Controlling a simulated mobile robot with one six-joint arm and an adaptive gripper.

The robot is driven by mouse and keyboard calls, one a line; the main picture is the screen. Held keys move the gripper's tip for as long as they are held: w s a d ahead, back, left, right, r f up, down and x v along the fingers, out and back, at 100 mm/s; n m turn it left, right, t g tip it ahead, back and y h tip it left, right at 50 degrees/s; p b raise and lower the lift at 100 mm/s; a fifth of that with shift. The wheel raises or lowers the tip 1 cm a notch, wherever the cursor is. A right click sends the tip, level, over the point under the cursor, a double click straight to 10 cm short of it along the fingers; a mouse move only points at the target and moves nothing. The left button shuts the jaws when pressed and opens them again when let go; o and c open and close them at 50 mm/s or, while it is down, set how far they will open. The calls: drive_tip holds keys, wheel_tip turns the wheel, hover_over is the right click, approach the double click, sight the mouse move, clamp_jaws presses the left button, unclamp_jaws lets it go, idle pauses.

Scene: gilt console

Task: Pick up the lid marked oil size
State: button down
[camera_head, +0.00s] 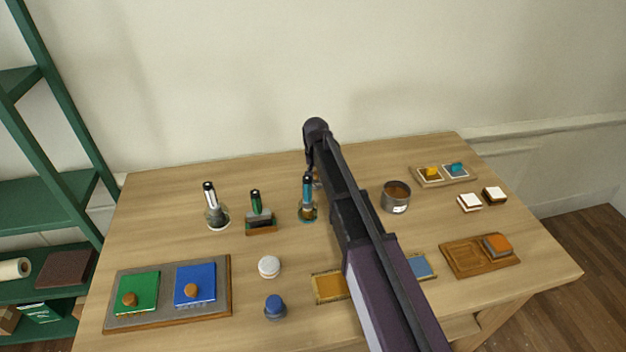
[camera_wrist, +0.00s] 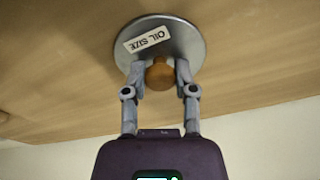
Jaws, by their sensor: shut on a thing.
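The lid marked OIL SIZE (camera_wrist: 190,38) is a round grey disc with a white label and a brown wooden knob (camera_wrist: 160,74), seen in the wrist view. My gripper (camera_wrist: 160,78) has its two fingers on either side of the knob and is shut on it. The lid shows against the wooden table top; I cannot tell whether it touches the table. In the head view my arm covers most of the gripper and lid.
A grey open pot with brown contents (camera_head: 397,203) stands right of my arm. Several brushes stand left of it, including a teal one (camera_head: 307,208). A tray (camera_head: 222,302) with green and blue pads lies at front left. A wooden tray (camera_head: 462,262) lies at right.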

drive_tip(key=shift+r, duration=0.1)
idle(0.3)
wheel_tip(320, 180, up, 10)
drive_tip(key=p, duration=1)
idle(0.5)
wheel_tip(320, 180, up, 9)
drive_tip(key=p, duration=0.9)
hover_over(316, 173)
drive_tip(key=shift+d+r, duration=0.1)
